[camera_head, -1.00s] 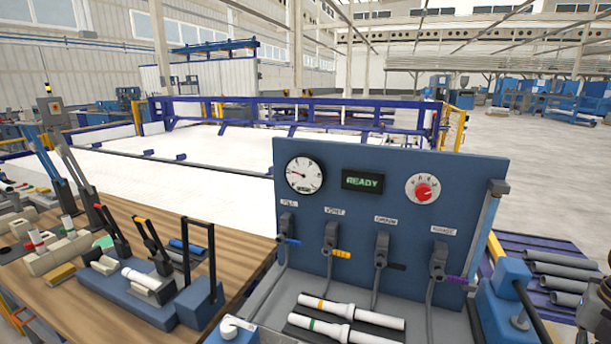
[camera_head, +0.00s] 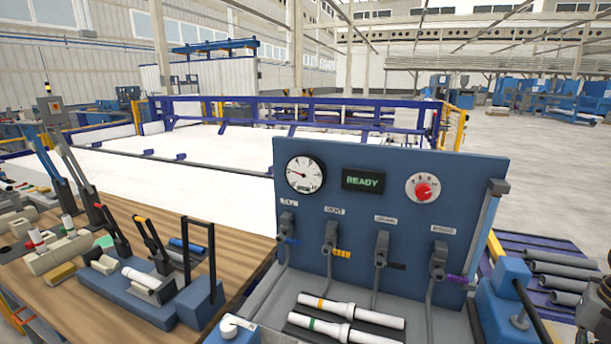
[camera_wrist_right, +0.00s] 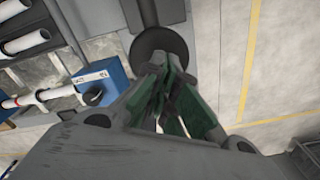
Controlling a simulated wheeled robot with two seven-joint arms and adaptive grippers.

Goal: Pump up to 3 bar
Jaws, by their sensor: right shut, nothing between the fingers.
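A blue test panel (camera_head: 340,225) stands upright at the centre of the head view. It carries a round pressure gauge (camera_head: 304,174), a display (camera_head: 363,180) reading READY and a red dial knob (camera_head: 424,192). The gauge needle points to the left; its exact value is too small to read. Several grey valves with coloured levers sit below. A blue unit with a dark bar (camera_head: 507,295) stands at the lower right; I cannot tell if it is the pump. My right gripper (camera_wrist_right: 170,82) is shut and empty, close to a dark round disc (camera_wrist_right: 160,50). My left gripper is out of view.
Two white pipes (camera_head: 352,310) lie in front of the panel. A wooden bench (camera_head: 150,215) with clamps and levers is at left. Grey pipes (camera_head: 565,265) lie on a rack at right. The right wrist view shows a blue block (camera_wrist_right: 98,82) and open floor (camera_wrist_right: 285,70).

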